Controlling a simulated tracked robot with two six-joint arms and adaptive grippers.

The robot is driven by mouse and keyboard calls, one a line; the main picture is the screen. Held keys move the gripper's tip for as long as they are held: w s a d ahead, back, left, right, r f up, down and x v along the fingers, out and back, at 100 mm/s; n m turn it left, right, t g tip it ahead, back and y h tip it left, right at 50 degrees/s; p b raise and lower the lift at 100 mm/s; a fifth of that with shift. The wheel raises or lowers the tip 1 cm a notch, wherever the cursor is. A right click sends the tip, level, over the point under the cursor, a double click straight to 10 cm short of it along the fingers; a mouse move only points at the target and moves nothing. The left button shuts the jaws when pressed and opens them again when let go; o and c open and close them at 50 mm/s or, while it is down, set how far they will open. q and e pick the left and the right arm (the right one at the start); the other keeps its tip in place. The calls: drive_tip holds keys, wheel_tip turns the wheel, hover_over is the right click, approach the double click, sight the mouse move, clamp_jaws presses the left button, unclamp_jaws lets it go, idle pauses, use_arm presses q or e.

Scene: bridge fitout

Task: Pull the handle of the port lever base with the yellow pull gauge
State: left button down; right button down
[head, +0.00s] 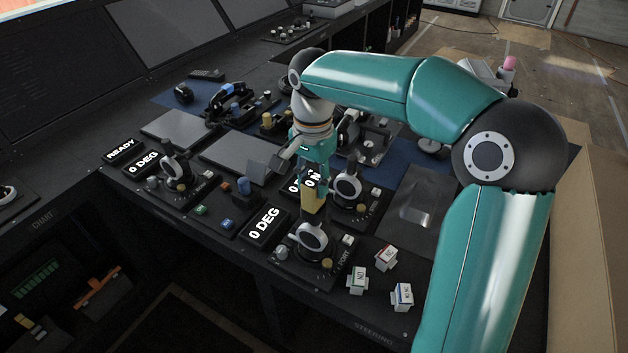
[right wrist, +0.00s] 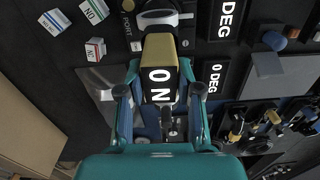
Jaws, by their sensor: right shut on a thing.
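My right gripper (head: 315,172) is shut on the yellow pull gauge (head: 311,203), whose display reads 0 N. In the right wrist view the gripper (right wrist: 160,100) clasps the gauge (right wrist: 158,50) from both sides. The port lever base (head: 318,272) is a dark box marked PORT, and its handle (head: 313,236) has a white ring-shaped face. The gauge's far end is right by this handle (right wrist: 158,19); I cannot tell whether they touch. My left gripper is not in view.
Similar lever bases stand at the left (head: 182,187) and behind the port one (head: 352,206). A display reading 0 DEG (head: 265,226) lies beside the port base. Several small white blocks (head: 385,257) sit at its right. A grey plate (head: 417,205) lies further right.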

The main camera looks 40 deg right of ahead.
drive_tip(key=shift+w+a, duration=0.15)
drive_tip(key=shift+w, duration=0.4)
drive_tip(key=shift+s, duration=0.55)
idle(0.3)
drive_tip(key=shift+r, duration=0.1)
idle(0.5)
drive_tip(key=shift+r+p, duration=3.25)
drive_tip(key=shift+r, duration=0.2)
